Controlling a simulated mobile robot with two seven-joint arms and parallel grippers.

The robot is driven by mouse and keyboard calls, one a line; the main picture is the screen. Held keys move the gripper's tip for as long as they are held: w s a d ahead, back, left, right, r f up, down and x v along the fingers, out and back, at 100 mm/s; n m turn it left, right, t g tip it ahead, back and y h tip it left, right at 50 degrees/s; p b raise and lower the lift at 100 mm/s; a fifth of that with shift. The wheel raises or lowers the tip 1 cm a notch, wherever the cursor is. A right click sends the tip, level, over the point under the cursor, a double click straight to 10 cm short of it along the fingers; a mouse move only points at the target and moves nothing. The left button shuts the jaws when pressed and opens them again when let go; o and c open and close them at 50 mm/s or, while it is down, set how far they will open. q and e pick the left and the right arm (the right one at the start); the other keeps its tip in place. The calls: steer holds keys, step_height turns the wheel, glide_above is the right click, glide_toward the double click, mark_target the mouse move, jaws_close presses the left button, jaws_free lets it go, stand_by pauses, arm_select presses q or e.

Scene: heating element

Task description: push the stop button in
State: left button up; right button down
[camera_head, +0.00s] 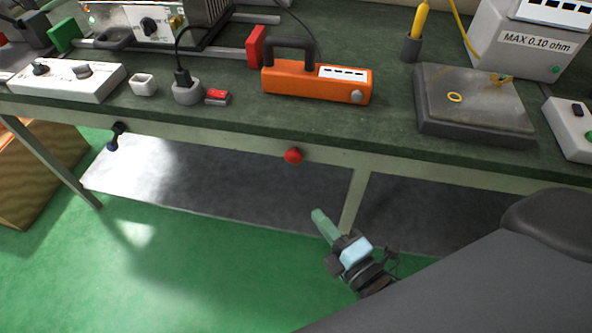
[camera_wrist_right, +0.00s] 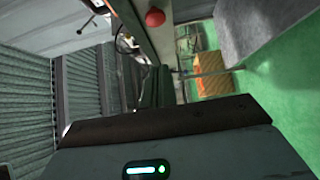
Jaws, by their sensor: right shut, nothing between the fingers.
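The stop button (camera_head: 293,156) is a round red knob on the front edge of the green workbench. It also shows in the right wrist view (camera_wrist_right: 155,18), near the top. My right gripper (camera_head: 319,215) is below and slightly right of the button in the head view, apart from it, with its greenish fingers pointing up and left. The fingers are shut and empty. My left gripper is not in view.
The workbench (camera_head: 225,118) carries an orange handled device (camera_head: 316,83), a white control box (camera_head: 66,80) and a dark flat plate unit (camera_head: 474,100). A dark knob (camera_head: 118,130) sits on the front edge at left. The space before the button looks clear.

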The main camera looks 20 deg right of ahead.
glide_toward(288, 160)
steer(key=w+a, duration=0.2)
steer(key=a, duration=0.1)
steer(key=shift+w+d, duration=0.3)
steer(key=shift+w, duration=0.3)
steer(key=shift+w+d, duration=0.3)
steer(key=shift+w, duration=0.35)
steer(key=shift+w+d, duration=0.3)
steer(key=shift+w, duration=0.3)
